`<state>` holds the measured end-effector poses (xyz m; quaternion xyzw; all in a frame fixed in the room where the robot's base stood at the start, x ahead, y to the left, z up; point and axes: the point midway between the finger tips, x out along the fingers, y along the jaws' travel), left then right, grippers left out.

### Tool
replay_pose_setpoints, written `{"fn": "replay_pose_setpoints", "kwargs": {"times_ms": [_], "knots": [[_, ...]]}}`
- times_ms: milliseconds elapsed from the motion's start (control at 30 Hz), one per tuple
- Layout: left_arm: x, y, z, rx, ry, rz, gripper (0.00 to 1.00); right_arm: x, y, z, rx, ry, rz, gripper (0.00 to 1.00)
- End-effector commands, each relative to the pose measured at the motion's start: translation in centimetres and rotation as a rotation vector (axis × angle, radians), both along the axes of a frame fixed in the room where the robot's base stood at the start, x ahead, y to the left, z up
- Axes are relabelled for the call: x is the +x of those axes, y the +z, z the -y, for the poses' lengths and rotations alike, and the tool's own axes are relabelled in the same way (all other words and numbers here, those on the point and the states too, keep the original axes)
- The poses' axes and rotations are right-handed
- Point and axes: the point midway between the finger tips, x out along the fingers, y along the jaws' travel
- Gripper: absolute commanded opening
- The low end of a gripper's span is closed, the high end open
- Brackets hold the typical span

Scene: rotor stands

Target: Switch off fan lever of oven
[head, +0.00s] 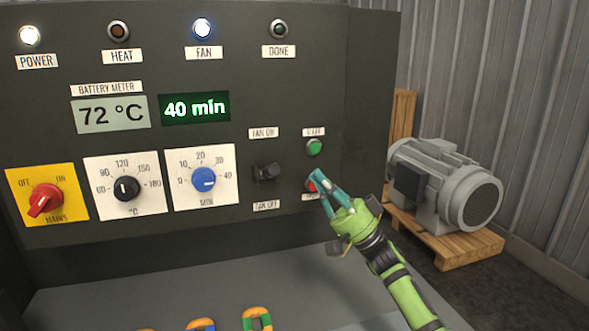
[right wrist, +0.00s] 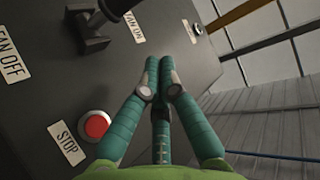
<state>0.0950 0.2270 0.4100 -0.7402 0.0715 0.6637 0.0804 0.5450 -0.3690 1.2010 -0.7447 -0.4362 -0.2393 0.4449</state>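The black fan lever (head: 267,172) sticks out of the oven's dark panel between the FAN ON label (head: 264,132) above and the FAN OFF label (head: 266,206) below. Its exact tilt is hard to tell. The fan lamp (head: 202,28) is lit. My right gripper (head: 318,181) is right of the lever, in front of the red stop button (head: 311,185), which it partly hides. In the right wrist view the gripper (right wrist: 160,63) has its teal fingertips together, with nothing between them. The lever (right wrist: 94,32) is up and left of them, apart from them. My left gripper is out of view.
The green start button (head: 314,147) is just above my right gripper. The red mains knob (head: 44,199), black temperature knob (head: 127,188) and blue timer knob (head: 204,180) are to the left. A grey motor (head: 445,180) sits on a pallet at right. Colored handles lie below the panel.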

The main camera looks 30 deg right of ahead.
Motion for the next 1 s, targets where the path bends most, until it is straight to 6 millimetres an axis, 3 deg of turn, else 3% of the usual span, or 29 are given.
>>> {"fn": "replay_pose_setpoints", "kwargs": {"times_ms": [533, 600, 700, 1000], "knots": [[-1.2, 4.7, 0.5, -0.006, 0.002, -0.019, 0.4, 5.0, 8.0, -4.4, 0.003, 0.002, 0.002, 0.0], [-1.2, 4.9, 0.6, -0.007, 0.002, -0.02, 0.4, 4.6, 6.3, -4.9, 0.005, 0.003, -0.008, 0.0], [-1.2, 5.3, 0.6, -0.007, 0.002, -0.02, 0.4, 4.1, 5.2, -5.4, 0.004, 0.001, -0.004, 0.0], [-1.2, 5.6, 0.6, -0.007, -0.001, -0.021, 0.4, 3.6, 3.9, -5.9, 0.0, 0.0, 0.001, 0.0]]}}
